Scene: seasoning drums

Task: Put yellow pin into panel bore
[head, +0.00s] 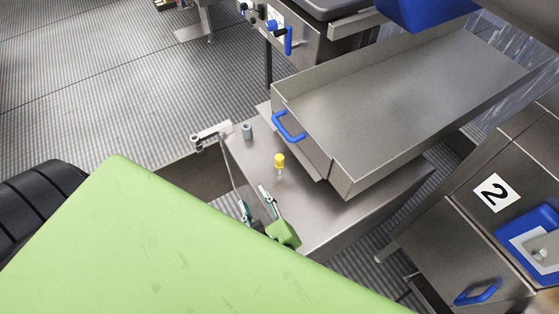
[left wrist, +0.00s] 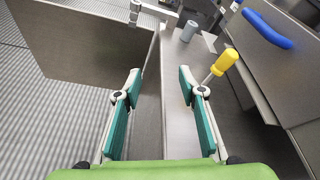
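The yellow pin (head: 279,160) has a yellow head on a thin pale shank and stands on the metal panel top (head: 330,212). In the left wrist view the yellow pin (left wrist: 222,62) shows tilted, beyond and right of the right finger. My left gripper (head: 255,199) is at the panel's left edge, nearer than the pin and apart from it. Its teal-padded fingers in the left wrist view (left wrist: 160,75) are spread with nothing between them. I cannot make out the panel bore. My right gripper is not in view.
A grey cylinder (head: 247,131) stands on the panel behind the pin. A white bracket (head: 210,136) sits at the panel's far left corner. A large metal tray (head: 400,100) with a blue handle (head: 288,127) overhangs close to the pin's right. Open floor lies left.

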